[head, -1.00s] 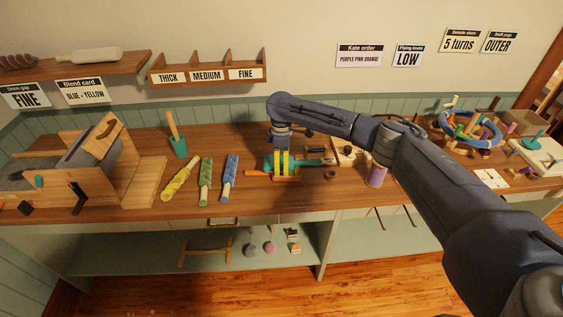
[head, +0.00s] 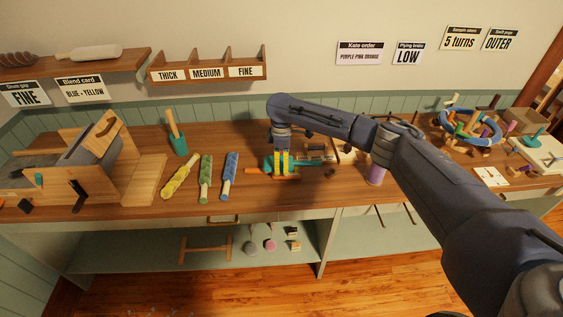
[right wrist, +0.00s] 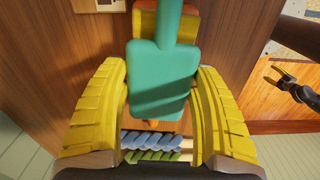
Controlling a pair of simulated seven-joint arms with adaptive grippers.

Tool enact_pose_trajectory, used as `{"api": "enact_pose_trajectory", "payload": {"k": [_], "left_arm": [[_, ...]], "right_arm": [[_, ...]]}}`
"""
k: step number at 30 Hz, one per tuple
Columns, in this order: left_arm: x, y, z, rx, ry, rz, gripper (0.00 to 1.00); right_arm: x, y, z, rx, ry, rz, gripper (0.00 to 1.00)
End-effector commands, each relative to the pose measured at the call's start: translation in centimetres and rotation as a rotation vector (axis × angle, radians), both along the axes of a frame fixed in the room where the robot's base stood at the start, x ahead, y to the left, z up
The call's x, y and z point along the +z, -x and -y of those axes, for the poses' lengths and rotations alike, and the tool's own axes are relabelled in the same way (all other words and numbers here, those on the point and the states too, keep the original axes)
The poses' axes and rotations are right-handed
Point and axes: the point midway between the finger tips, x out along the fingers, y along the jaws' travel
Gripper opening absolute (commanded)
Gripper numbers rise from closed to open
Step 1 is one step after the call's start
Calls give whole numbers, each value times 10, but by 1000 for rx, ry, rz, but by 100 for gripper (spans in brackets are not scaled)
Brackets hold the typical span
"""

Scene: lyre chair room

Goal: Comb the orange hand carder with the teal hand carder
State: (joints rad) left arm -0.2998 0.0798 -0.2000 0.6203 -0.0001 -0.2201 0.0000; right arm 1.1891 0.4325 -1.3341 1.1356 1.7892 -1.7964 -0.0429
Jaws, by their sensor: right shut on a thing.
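The teal hand carder (right wrist: 162,85) shows in the right wrist view between my right gripper's yellow fingers (right wrist: 163,75), its handle pointing to the top of the picture. In the head view my right gripper (head: 282,168) points down over the worktop, shut on the teal carder (head: 268,162). The orange hand carder (head: 289,177) lies low beside and under it; part of it also shows behind the teal handle in the right wrist view (right wrist: 145,24). The carder faces are hidden, so I cannot tell whether they touch. My left gripper is out of view.
Blue (head: 230,175), green (head: 205,178) and yellow (head: 180,177) rolls lie left of the carders. A teal paddle with a wooden handle (head: 177,143) stands behind them. A wooden drum machine (head: 90,165) is at far left. A purple cylinder (head: 376,173) stands right, near my forearm.

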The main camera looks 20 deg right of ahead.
Motion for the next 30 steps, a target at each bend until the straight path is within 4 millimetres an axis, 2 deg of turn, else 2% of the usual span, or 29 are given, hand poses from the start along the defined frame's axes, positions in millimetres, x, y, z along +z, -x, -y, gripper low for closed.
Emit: {"api": "enact_pose_trajectory", "payload": {"k": [30], "left_arm": [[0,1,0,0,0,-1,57]], "right_arm": [[-5,0,0,0,-1,0,34]]}}
